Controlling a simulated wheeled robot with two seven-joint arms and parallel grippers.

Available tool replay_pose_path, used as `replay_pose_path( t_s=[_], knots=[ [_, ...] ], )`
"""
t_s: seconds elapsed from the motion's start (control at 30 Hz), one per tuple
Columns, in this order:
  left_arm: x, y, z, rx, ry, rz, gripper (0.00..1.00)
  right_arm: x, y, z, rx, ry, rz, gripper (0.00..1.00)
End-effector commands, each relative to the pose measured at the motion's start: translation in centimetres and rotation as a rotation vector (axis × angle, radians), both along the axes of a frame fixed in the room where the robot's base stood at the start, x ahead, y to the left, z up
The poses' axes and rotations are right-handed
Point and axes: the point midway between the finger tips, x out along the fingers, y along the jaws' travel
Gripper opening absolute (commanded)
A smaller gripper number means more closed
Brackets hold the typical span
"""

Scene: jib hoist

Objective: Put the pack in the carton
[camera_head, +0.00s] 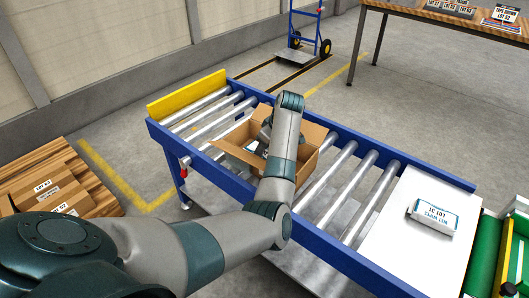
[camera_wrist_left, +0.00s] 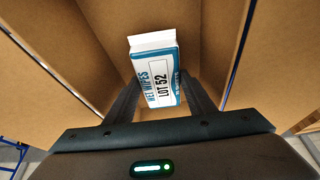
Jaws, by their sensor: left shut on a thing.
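The open cardboard carton (camera_head: 306,160) stands on the roller conveyor with its flaps spread. My left gripper (camera_wrist_left: 160,98) reaches down into its opening, shut on a white and blue pack (camera_wrist_left: 158,68) marked WET WIPES, LOT 52. In the left wrist view the carton's brown walls (camera_wrist_left: 240,40) surround the pack. In the head view my forearm and wrist cover much of the carton, and only a small white part of the pack (camera_head: 252,146) shows. I cannot tell whether the pack touches the carton's floor. My right gripper is not in view.
A similar pack (camera_head: 433,217) lies on the white plate (camera_head: 405,250) at the conveyor's right end. A yellow end stop (camera_head: 187,94) closes the left end. A pallet with cartons (camera_head: 45,190) stands at the left, and a hand truck (camera_head: 305,40) stands behind.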

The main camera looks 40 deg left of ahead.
Motion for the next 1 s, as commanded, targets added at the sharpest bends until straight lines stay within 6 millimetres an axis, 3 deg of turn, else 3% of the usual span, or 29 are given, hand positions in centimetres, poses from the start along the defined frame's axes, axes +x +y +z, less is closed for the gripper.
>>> replay_pose_path(
  t_s=[0.47,0.5,0.57,1.0],
  knots=[
    [0.03,0.02,-0.48,0.001,-0.001,0.000,0.26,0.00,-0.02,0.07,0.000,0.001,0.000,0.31],
    [0.03,0.02,-0.54,0.001,-0.001,0.000,0.54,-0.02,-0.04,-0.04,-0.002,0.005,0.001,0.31],
    [0.03,0.01,-0.53,0.001,-0.001,0.000,0.68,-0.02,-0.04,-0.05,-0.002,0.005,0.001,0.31],
    [0.04,0.00,-0.32,0.001,-0.001,0.000,0.68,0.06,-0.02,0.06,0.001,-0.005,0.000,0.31]
  ],
)
